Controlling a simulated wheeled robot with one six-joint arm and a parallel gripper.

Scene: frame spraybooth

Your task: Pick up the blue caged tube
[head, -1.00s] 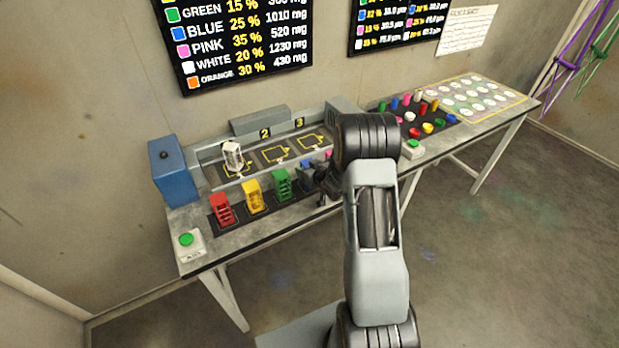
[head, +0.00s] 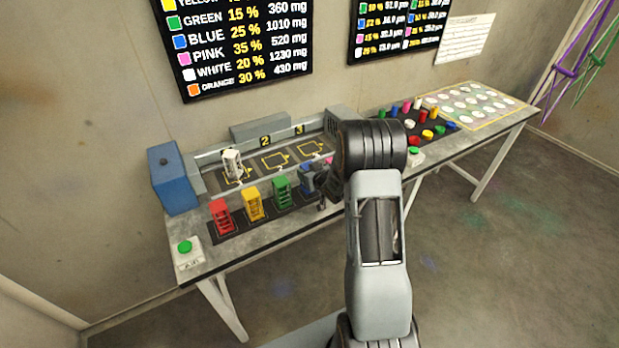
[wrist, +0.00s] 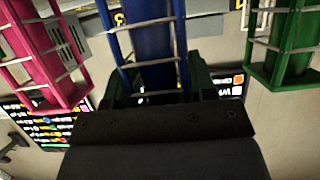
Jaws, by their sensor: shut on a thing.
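The blue caged tube (wrist: 153,48) stands in the middle of the wrist view, with blue uprights and pale rungs around a dark blue core. My gripper (wrist: 155,88) is shut on it, with a dark finger on each side. In the head view, the blue tube (head: 307,180) shows only in part beside my gripper (head: 322,187), at the right of the green tube. My arm hides some of that spot. I cannot tell whether the tube's base is off the rack.
Red (head: 221,215), yellow (head: 253,204) and green (head: 282,191) caged tubes stand in a row to the left. A pink one (wrist: 40,55) is close on the other side. A white one (head: 232,164) stands in bay 1 behind. A blue box (head: 172,180) is at the table's left end.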

